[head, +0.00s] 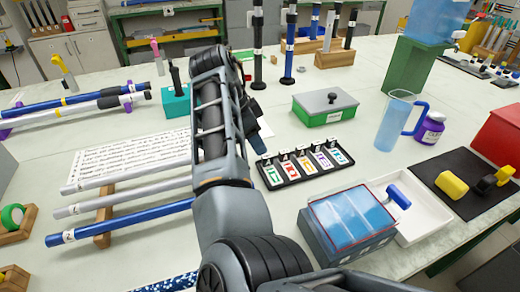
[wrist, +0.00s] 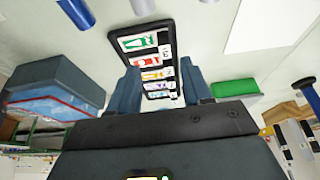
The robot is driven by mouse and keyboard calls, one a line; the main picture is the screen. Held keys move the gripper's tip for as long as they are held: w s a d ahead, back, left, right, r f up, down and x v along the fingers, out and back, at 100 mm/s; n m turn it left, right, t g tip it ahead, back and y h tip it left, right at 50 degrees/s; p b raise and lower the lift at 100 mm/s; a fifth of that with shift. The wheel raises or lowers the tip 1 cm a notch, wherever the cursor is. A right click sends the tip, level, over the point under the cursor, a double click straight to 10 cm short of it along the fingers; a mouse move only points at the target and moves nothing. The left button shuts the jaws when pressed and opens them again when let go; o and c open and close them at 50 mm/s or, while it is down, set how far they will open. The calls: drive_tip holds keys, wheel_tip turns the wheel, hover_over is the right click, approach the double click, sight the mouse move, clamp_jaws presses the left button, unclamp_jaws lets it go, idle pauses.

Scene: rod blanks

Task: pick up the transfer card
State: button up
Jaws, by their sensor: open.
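A black card holder (head: 312,174) stands on the table right of my arm in the head view. It holds a row of several white cards with coloured symbols: a green card (head: 272,175), a red card (head: 289,169), an orange card (head: 306,164), a purple card (head: 323,158) and a teal card (head: 339,154). I cannot tell which is the transfer card. My gripper (wrist: 160,68) is open and empty, its fingers apart on either side of the holder in the wrist view. In the head view my arm largely hides it.
A green box with a grey lid (head: 323,106) stands behind the holder. A blue-lidded case (head: 350,222) and a white tray (head: 430,222) lie in front, to the right. A text sheet (head: 130,160) and rods on a wooden rack (head: 103,215) are left of my arm.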

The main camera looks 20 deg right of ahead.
sight(266, 156)
drive_tip(key=shift+w+p+x, duration=0.15)
drive_tip(key=shift+p+x, duration=0.15)
drive_tip(key=shift+x, duration=1.65)
drive_tip(key=shift+w+p+x, duration=0.2)
drive_tip(key=shift+p+x, duration=0.1)
drive_tip(key=shift+x, duration=1.7)
drive_tip(key=shift+d, duration=0.1)
drive_tip(key=shift+c, duration=0.4)
drive_tip(key=shift+r, duration=0.1)
clamp_jaws()
